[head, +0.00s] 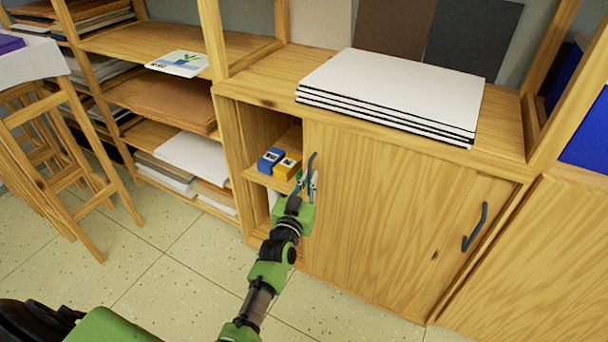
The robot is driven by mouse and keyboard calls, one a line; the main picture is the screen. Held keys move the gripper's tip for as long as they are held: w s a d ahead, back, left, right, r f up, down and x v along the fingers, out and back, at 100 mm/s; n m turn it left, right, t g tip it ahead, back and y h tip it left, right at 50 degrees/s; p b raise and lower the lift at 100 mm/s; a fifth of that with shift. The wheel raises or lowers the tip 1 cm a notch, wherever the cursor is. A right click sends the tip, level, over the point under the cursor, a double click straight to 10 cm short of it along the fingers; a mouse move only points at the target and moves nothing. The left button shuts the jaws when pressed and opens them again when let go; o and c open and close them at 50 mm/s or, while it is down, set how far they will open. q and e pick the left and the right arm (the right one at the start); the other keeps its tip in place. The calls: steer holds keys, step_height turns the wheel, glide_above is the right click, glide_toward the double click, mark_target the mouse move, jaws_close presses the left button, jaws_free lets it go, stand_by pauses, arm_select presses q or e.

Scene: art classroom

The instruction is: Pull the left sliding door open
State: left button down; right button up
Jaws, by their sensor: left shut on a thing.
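The left sliding door (350,220) is a light wood panel on the front of a low cabinet. It stands partly open, with a gap at its left. Its dark bar handle (312,162) is upright near the door's left edge. My left gripper (307,183) is at this handle with its fingers shut on it; the gripper partly hides the handle's lower end. A second dark handle (475,228) is on the cabinet front farther right. The seam between the two doors is hard to make out. My right gripper is not in view.
In the gap, a blue box (270,160) and a yellow box (287,166) stand on an inner shelf. White boards (395,92) lie on the cabinet top. Open shelves (150,95) and wooden stools (60,150) are at left. The floor (175,270) in front is clear.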

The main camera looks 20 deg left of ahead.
arm_select(q)
steer(key=shift+d, duration=0.3)
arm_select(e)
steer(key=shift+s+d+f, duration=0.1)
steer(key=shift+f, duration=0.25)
arm_select(q)
steer(key=shift+f, duration=0.1)
steer(key=c, duration=2.2)
jaws_free()
steer(key=s, duration=0.4)
steer(key=s+d, duration=0.1)
steer(key=s, duration=0.7)
steer(key=shift+d, duration=0.2)
